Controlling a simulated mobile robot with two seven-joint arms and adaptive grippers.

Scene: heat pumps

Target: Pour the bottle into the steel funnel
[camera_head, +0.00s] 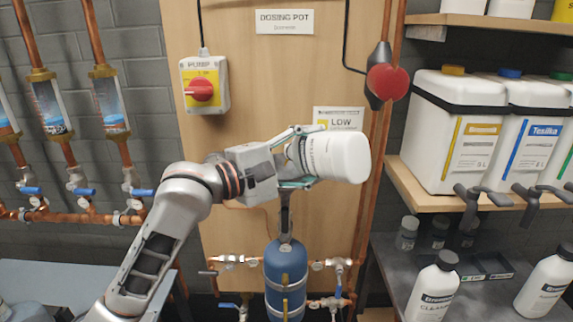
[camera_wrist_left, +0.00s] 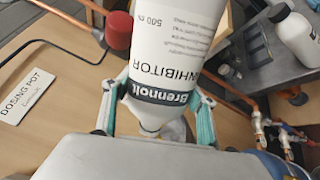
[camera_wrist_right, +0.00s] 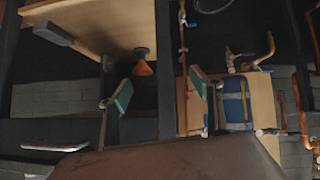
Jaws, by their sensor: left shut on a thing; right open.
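A white bottle labelled Inhibitor (camera_head: 345,158) lies tipped nearly on its side in the head view, its base to the right. My left gripper (camera_head: 303,157) is shut around it near the shoulder. In the left wrist view the bottle (camera_wrist_left: 180,40) narrows towards my palm between green-padded fingers (camera_wrist_left: 157,104); its mouth is not clearly visible. Below it a grey funnel stem (camera_head: 284,212) rises from the blue dosing pot (camera_head: 284,268); the funnel's bowl is hidden behind gripper and bottle. I cannot see any liquid running. My right gripper (camera_wrist_right: 160,88) is open and empty.
A red-yellow pump switch (camera_head: 204,86) and a red round device (camera_head: 387,83) are on the wooden panel. White canisters (camera_head: 455,130) stand on the right shelf above a bench with bottles (camera_head: 433,290). An orange cone (camera_wrist_right: 143,68) shows in the right wrist view.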

